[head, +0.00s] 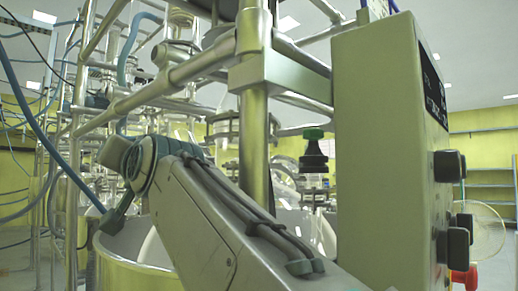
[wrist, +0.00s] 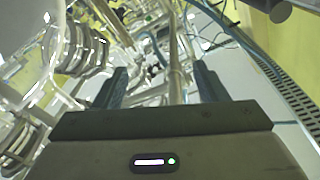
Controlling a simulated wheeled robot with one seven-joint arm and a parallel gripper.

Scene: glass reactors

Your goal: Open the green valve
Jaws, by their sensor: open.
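The green valve (head: 314,133) shows in the head view as a green cap on a black knob, above a clear glass piece, just left of the grey control box. In the wrist view I cannot pick out the green valve for sure. My gripper (wrist: 160,82) shows in the wrist view with its two dark fingers spread apart. Nothing is held between them; a metal pole and glassware lie beyond. In the head view my arm crosses the lower middle, and I cannot make out the fingers there.
The grey control box (head: 385,150) with black knobs stands at the right. Metal frame poles (head: 253,110) and clamps stand close around the glassware. A steel vessel (head: 125,270) is at the lower left. Blue hoses (head: 40,125) hang at the left. A yellow wall (wrist: 290,40) shows in the wrist view.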

